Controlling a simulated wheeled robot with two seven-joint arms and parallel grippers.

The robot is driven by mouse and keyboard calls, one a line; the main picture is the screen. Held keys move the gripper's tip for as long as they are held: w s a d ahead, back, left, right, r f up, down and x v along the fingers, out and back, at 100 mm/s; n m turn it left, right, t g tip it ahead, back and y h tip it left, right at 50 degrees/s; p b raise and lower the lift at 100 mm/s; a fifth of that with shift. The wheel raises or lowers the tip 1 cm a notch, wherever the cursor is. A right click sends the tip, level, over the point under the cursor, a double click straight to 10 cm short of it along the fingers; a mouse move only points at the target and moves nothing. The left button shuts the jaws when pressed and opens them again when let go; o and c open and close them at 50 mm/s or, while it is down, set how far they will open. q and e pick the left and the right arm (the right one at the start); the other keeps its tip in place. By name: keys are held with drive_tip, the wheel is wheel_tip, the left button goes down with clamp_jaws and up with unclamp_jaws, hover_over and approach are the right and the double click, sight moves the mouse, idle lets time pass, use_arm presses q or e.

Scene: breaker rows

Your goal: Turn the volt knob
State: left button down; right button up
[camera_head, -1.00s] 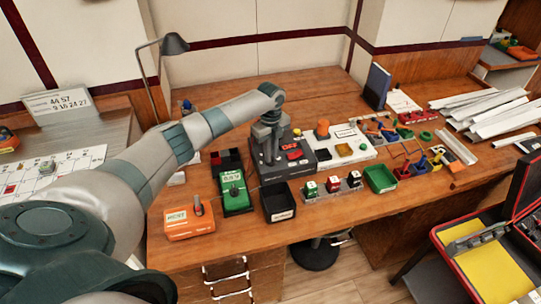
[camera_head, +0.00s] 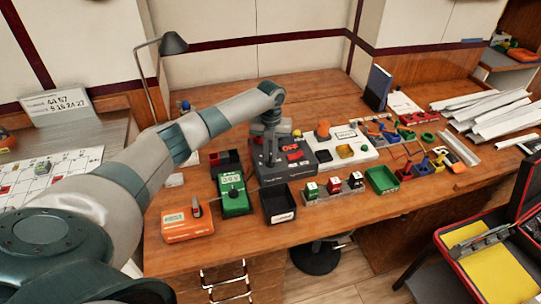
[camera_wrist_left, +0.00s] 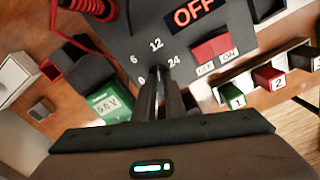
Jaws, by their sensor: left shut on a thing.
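The dark grey power box (camera_head: 300,169) stands on the wooden bench. In the left wrist view its dial face (camera_wrist_left: 140,28) carries the marks 0, 6, 12 and 24, a display reading OFF, and a red switch (camera_wrist_left: 212,48). My left gripper (camera_head: 270,160) reaches down onto the dial. In the wrist view its fingers (camera_wrist_left: 158,75) are shut at the dial centre, just below the 12. The volt knob is hidden between them, so its pointer cannot be read. My right gripper is not in view.
A green meter (camera_head: 234,194) stands in front of the box, with an orange device (camera_head: 187,223) to its left. A black bin (camera_head: 279,206), small numbered blocks (camera_head: 333,186) and a green tray (camera_head: 382,179) line the front. A lamp (camera_head: 172,43) stands behind my arm.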

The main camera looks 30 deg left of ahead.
sight(270, 157)
use_arm(q)
drive_tip(key=shift+r, duration=0.1)
idle(0.4)
drive_tip(key=c, duration=1.8)
unclamp_jaws()
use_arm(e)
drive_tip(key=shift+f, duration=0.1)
